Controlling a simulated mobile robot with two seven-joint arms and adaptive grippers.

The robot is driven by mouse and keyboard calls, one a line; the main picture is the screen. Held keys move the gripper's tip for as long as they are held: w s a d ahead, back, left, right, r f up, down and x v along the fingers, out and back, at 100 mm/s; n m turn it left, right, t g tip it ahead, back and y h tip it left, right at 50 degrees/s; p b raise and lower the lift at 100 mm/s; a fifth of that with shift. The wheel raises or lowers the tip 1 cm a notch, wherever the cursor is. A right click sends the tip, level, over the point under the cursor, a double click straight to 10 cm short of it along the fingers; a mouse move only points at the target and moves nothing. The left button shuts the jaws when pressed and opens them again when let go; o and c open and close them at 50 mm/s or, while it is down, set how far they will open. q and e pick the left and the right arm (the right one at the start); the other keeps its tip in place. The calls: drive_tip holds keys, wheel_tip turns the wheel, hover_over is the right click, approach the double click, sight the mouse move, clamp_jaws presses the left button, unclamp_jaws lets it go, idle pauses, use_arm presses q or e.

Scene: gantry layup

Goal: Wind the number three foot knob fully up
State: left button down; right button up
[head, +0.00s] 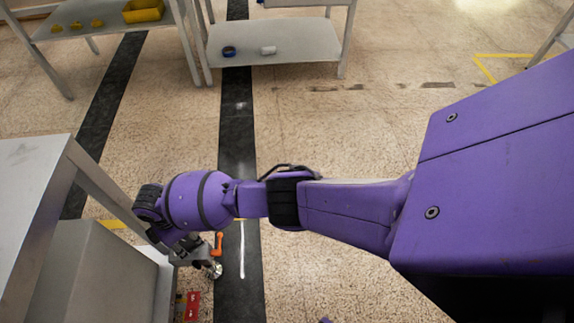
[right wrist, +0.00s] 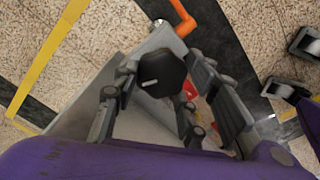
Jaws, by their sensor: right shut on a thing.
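The black foot knob (right wrist: 160,72), with a white mark on its face, shows in the right wrist view. My right gripper (right wrist: 148,112) is shut on it, with one finger on either side. No number can be read on it. In the head view my right gripper (head: 198,254) is low beside the grey stand, and its fingers hide the knob. An orange lever (head: 217,243) stands close to the fingers; it also shows in the right wrist view (right wrist: 181,14). My left gripper (right wrist: 292,66) shows at the right edge of the right wrist view, fingers apart and empty.
A grey bench top (head: 28,172) and a grey box (head: 95,275) stand left of my right gripper. A red item (head: 188,306) lies below it. Tables with a yellow bin (head: 143,11) and small items stand at the back.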

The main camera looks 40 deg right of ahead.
drive_tip(key=shift+w+r, duration=0.2)
drive_tip(key=shift+w, duration=0.15)
drive_tip(key=o, duration=1.1)
drive_tip(key=shift+a, duration=0.1)
drive_tip(key=shift+c, duration=0.2)
drive_tip(key=shift+s, duration=0.1)
wheel_tip(320, 180, up, 12)
